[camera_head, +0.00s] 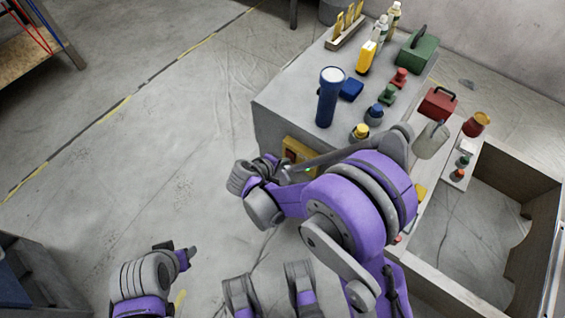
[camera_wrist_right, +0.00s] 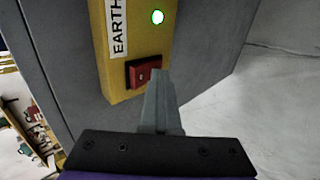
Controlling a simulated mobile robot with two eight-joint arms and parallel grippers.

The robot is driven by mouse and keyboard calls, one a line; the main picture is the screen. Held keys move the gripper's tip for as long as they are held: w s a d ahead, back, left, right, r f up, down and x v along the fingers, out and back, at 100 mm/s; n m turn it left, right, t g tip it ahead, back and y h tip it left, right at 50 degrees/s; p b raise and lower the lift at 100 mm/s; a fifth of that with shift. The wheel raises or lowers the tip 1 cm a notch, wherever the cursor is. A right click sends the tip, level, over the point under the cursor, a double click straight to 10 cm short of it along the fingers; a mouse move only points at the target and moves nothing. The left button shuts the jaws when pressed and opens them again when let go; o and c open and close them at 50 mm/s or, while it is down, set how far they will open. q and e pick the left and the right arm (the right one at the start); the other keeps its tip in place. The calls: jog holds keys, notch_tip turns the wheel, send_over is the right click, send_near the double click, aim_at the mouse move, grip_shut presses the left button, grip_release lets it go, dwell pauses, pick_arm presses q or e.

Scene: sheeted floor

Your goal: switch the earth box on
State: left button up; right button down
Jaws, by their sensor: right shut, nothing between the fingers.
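The earth box is a yellow box (camera_wrist_right: 122,50) marked "EARTH" on the grey side of a cabinet. It has a red rocker switch (camera_wrist_right: 144,74) in a dark frame and a round lamp (camera_wrist_right: 157,17) that glows green. In the head view the box (camera_head: 297,150) is partly hidden behind my right arm. My right gripper (camera_wrist_right: 157,78) is shut and empty, its fingertips at the lower right edge of the switch; I cannot tell if they touch it. My left gripper (camera_head: 186,254) is low at the left, away from the box; its jaw opening is unclear.
The cabinet top (camera_head: 290,97) holds a blue torch (camera_head: 329,98), coloured knobs, bottles and a green case (camera_head: 417,54). An open wooden crate (camera_head: 528,185) stands at the right.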

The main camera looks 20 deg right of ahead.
pick_arm(q)
jog(key=shift+r+p, duration=0.5)
jog(key=shift+r, duration=0.15)
pick_arm(e)
jog(key=shift+d+r, duration=0.1)
jog(key=shift+r, duration=0.7)
pick_arm(q)
jog(key=shift+s, duration=0.1)
